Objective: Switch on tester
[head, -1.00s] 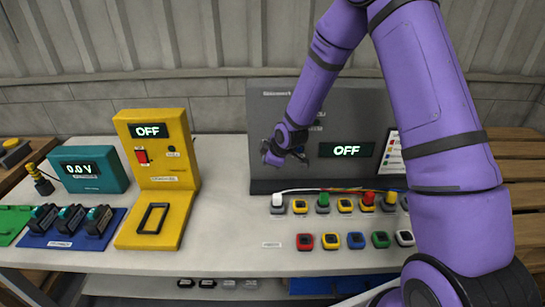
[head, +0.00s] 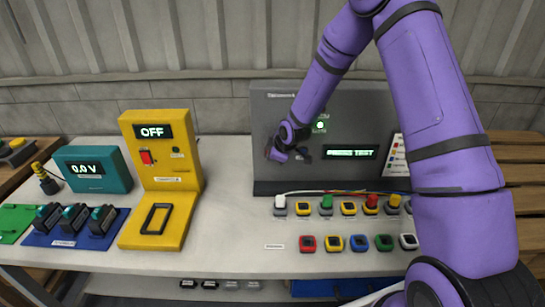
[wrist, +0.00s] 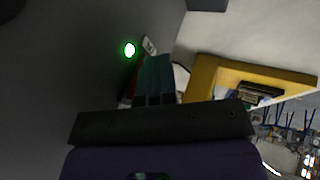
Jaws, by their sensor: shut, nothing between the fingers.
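The tester is a tall grey panel (head: 370,112) at the back of the bench. Its display (head: 350,152) shows lit text that seems to end in "TEST". A green lamp (head: 320,125) glows above the display and also shows in the wrist view (wrist: 129,50). My gripper (head: 277,153) is shut and empty, at the panel's left part, left of the display. In the wrist view the fingers (wrist: 155,75) are close to the panel face, with a bit of red beside them. The gripper hides the switch area, and I cannot tell whether it touches.
A yellow unit (head: 158,150) reading "OFF" stands to the left, with a teal 0.0 V meter (head: 93,168) beyond it. Several coloured connectors (head: 333,243) sit in rows below the panel. The bench between the yellow unit and the panel is clear.

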